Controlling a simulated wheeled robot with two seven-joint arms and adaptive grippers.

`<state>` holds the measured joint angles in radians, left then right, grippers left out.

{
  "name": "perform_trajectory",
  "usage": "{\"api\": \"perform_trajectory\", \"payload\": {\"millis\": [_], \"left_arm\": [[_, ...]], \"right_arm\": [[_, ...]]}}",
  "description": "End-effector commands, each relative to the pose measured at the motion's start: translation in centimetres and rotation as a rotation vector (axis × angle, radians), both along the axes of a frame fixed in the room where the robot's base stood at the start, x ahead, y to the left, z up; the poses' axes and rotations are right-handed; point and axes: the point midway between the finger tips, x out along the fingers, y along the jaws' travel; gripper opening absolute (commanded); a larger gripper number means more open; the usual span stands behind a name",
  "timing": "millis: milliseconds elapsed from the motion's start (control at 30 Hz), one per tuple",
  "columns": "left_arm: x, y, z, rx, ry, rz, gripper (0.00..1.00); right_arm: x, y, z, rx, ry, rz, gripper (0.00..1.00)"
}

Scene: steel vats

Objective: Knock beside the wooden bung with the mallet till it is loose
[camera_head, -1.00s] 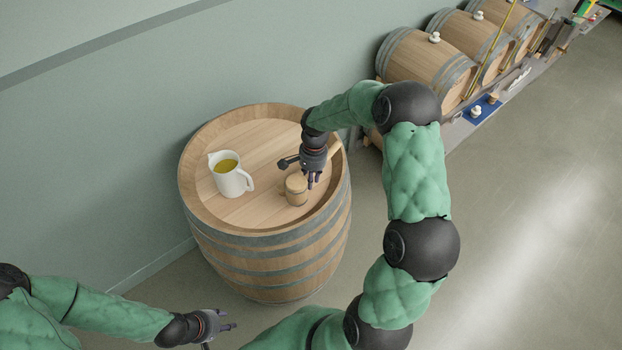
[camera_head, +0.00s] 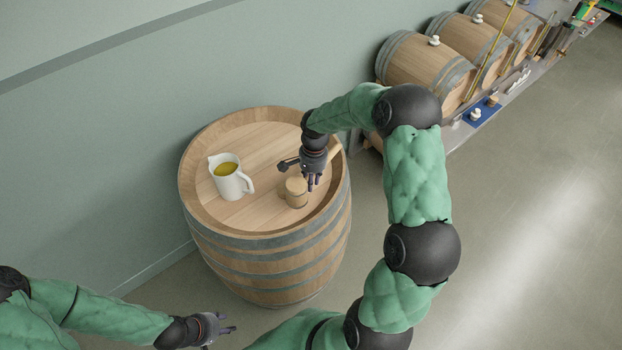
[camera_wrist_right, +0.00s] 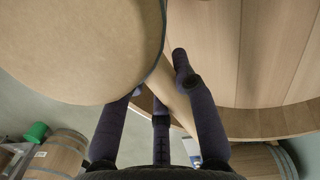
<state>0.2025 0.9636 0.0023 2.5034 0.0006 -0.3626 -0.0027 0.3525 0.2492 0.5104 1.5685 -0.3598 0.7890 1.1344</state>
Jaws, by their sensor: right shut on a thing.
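The mallet is a pale wooden one with a thick round head (camera_head: 296,192), low over the right part of the upright barrel's top (camera_head: 262,135). My right gripper (camera_head: 313,178) is shut on its handle, which sticks out behind the fingers. In the right wrist view the mallet's round face (camera_wrist_right: 80,50) fills the upper left, and the handle (camera_wrist_right: 172,92) runs between the fingers. I cannot tell whether the head touches the barrel. I cannot make out the wooden bung; the mallet or hand may hide it. My left gripper (camera_head: 222,328) is open and empty, in front of the barrel.
A white jug (camera_head: 229,183) of yellow liquid stands on the barrel top, left of the mallet. Several small casks (camera_head: 428,65) with white bungs lie on a rack at the back right. A blue mat (camera_head: 481,111) with small items is near them. Floor at right is clear.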

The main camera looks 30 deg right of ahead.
Motion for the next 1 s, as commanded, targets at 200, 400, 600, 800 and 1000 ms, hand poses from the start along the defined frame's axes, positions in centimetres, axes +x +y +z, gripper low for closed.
{"api": "perform_trajectory", "payload": {"millis": [200,400,600,800,1000], "left_arm": [[0.0,0.0,-2.9,0.0,0.0,0.0,0.4],[0.0,0.0,-2.4,0.0,0.0,0.0,0.4],[0.0,0.0,-1.2,0.0,0.0,0.0,0.4],[0.0,0.0,0.1,0.0,0.0,0.0,0.4],[0.0,0.0,1.1,0.0,0.0,0.0,0.4]], "right_arm": [[0.1,0.0,-3.8,0.0,-0.002,-0.001,0.0],[0.1,-0.1,-3.3,-0.001,-0.003,-0.001,0.0],[0.2,-0.1,-1.4,-0.002,-0.005,-0.001,0.0],[0.2,-0.1,0.8,-0.002,-0.005,-0.001,0.0],[0.2,-0.1,2.5,-0.001,-0.005,0.0,0.0]]}}
